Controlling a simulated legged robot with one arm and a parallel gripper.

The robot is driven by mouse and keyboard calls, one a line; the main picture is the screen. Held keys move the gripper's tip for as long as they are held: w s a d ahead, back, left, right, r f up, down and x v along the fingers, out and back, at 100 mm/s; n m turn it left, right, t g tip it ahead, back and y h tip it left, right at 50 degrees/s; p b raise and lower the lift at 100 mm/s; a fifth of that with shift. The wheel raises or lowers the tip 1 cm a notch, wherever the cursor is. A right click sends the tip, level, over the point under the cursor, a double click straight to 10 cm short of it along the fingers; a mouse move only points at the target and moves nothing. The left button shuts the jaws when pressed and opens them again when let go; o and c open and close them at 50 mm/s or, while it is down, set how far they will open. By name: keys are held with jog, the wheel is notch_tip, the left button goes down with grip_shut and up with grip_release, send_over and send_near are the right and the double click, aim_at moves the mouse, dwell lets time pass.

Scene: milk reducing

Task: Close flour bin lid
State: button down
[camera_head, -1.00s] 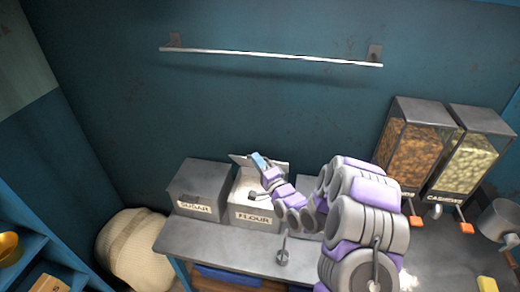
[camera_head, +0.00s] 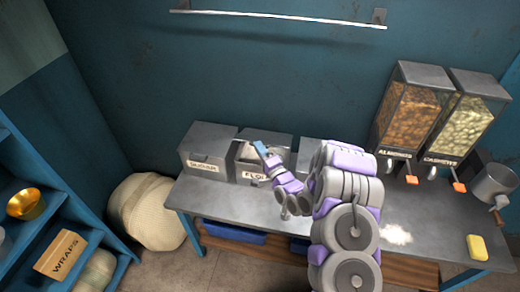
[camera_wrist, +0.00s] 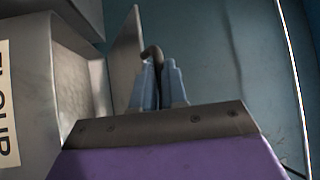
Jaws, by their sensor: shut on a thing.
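The flour bin (camera_head: 243,169) is a grey box with a FLOUR label, standing on the table between the sugar bin and another grey bin. Its lid (camera_wrist: 127,60) stands raised on the bin in the wrist view; its pale top edge also shows in the head view (camera_head: 270,136). My gripper (camera_head: 261,148) is over the bin's top, in front of the lid. In the wrist view, its blue fingers (camera_wrist: 158,85) are shut on the dark hooked lid handle (camera_wrist: 152,52). My arm hides part of the bin's front and label.
The sugar bin (camera_head: 206,162) stands close on the left. Almond (camera_head: 409,112) and cashew (camera_head: 464,125) dispensers, a metal pot (camera_head: 492,182) and a yellow sponge (camera_head: 477,247) are to the right. A metal rail (camera_head: 280,17) runs along the wall above.

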jog(key=shift+w+d+f, duration=0.1)
jog(key=shift+d+f, duration=0.1)
jog(key=shift+d, duration=0.05)
jog(key=c, duration=1.6)
grip_release()
jog(key=shift+o, duration=0.8)
jog(key=shift+w+f, duration=0.15)
jog(key=shift+w, duration=0.1)
jog(key=p+v, duration=0.1)
jog(key=v, duration=1.6)
jog(key=shift+s+p, duration=0.3)
jog(key=shift+a, duration=0.1)
